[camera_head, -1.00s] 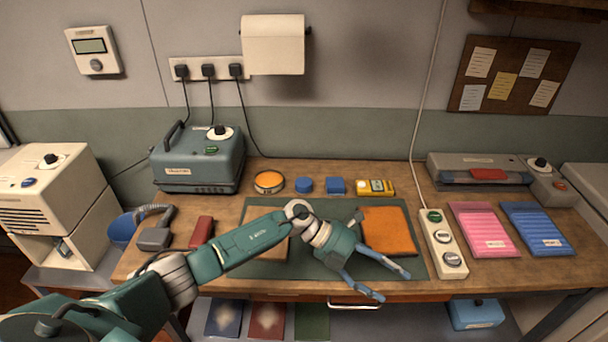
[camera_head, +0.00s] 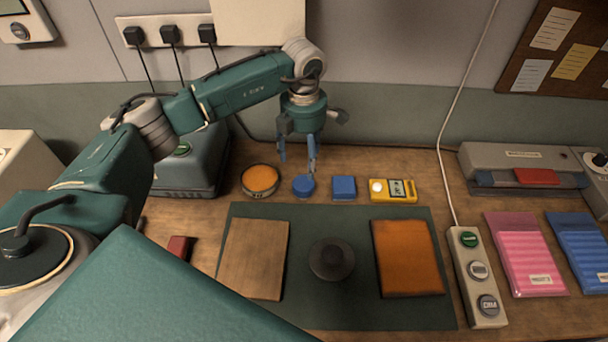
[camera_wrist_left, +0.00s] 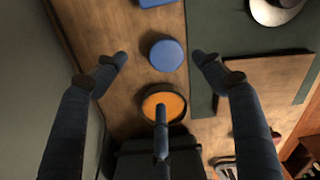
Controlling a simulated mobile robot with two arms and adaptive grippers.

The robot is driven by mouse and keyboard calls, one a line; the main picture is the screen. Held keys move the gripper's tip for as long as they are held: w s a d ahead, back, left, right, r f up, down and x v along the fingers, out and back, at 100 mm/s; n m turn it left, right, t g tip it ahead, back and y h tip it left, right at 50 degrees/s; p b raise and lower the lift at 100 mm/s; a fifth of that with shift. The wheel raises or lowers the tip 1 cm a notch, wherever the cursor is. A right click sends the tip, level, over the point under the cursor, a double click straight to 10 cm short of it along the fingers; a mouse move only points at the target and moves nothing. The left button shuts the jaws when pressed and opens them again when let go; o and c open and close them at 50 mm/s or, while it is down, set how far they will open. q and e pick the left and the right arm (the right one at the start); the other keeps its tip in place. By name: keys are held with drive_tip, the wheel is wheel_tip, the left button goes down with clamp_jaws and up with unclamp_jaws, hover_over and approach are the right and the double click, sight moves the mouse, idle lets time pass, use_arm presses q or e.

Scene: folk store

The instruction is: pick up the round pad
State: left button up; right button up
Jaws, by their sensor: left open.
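The round blue pad (camera_head: 303,186) lies flat on the wooden bench, between an orange-filled round tin (camera_head: 261,180) and a square blue pad (camera_head: 343,188). My left gripper (camera_head: 298,165) is open and empty, pointing down just above and behind the round pad. In the left wrist view the round pad (camera_wrist_left: 166,55) shows between the two spread fingertips of the gripper (camera_wrist_left: 159,59), apart from both. A third finger lies over the tin (camera_wrist_left: 172,104). My right gripper is not in view.
A yellow device (camera_head: 393,190) stands right of the square pad. In front, a dark green mat (camera_head: 350,315) holds a wooden board (camera_head: 253,258), a dark round knobbed object (camera_head: 331,260) and an orange board (camera_head: 408,257). A teal machine (camera_head: 206,160) stands left of the tin.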

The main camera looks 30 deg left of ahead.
sight(304, 182)
use_arm(q)
drive_tip(key=f, duration=0.2)
drive_tip(key=s+f+p, duration=0.1)
drive_tip(key=shift+d+f, duration=0.15)
drive_tip(key=shift+d, duration=0.1)
drive_tip(key=shift+f, duration=0.65)
wheel_tip(304, 182, down, 4)
drive_tip(key=shift+r+p, duration=0.15)
drive_tip(key=shift+p, duration=0.95)
drive_tip(key=shift+s+f, duration=0.1)
drive_tip(key=shift+f, duration=0.45)
drive_tip(key=c, duration=1.4)
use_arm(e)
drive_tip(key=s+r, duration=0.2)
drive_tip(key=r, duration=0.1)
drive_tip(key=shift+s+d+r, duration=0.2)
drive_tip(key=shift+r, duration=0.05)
use_arm(q)
drive_tip(key=shift+o, duration=0.2)
drive_tip(key=shift+r, duration=0.1)
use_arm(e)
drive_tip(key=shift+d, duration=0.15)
